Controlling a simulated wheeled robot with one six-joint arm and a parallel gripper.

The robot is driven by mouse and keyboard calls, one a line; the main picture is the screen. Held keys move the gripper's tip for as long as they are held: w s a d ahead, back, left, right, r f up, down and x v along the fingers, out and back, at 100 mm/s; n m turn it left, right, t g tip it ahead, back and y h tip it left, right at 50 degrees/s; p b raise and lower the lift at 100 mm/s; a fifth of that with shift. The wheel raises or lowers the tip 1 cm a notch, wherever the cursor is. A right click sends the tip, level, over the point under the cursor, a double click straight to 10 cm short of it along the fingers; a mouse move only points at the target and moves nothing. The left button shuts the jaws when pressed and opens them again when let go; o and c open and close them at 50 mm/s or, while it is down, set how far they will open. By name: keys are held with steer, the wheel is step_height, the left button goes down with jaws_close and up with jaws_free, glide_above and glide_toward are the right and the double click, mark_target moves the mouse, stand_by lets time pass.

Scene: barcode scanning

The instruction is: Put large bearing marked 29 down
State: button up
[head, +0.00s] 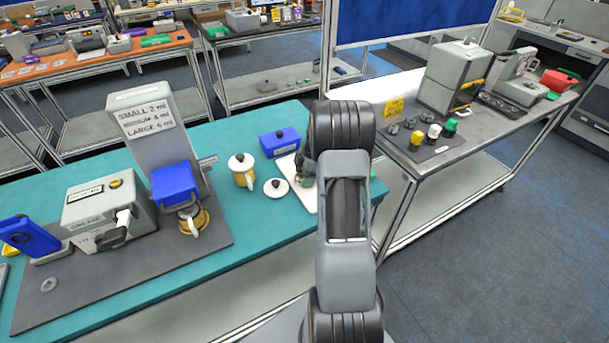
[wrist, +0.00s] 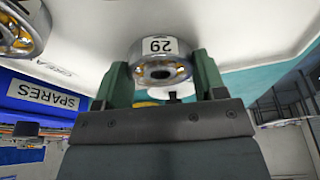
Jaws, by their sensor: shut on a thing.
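The large bearing (wrist: 160,69), a metal ring with a white label marked 29 and yellowish parts inside, is between the green fingers of my gripper (wrist: 160,82) in the wrist view. The gripper is shut on it. The label reads upside down there. The bearing is over or against a white board (wrist: 235,25); I cannot tell if it touches. In the head view my arm hides the bearing, and only a bit of my green gripper (head: 305,180) shows over the white board (head: 287,172).
Another bearing (wrist: 22,30) is at the wrist view's upper left, near a blue box (wrist: 35,88) labelled SPARES.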

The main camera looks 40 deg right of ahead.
steer(key=o, duration=1.2)
steer(key=shift+f, duration=0.1)
steer(key=shift+r+p, duration=0.3)
steer(key=w+b+v, duration=0.1)
steer(key=b+v, duration=0.1)
steer(key=v, duration=0.8)
steer(key=s+a+r+m+h, duration=0.1)
steer(key=s+a+r+m, duration=0.2)
steer(key=a+r, duration=0.3)
steer(key=s+a+m+t, duration=0.1)
steer(key=s+a+m, duration=0.2)
steer(key=s+a, duration=0.2)
steer(key=s+a+m+t+h, duration=0.1)
steer(key=s+a+m, duration=0.3)
steer(key=a, duration=0.4)
steer(key=s+a+m+t+h, duration=0.1)
steer(key=s+a+m, duration=0.3)
steer(key=s+a, duration=0.2)
steer(key=shift+a+f, duration=0.1)
steer(key=shift+a, duration=0.05)
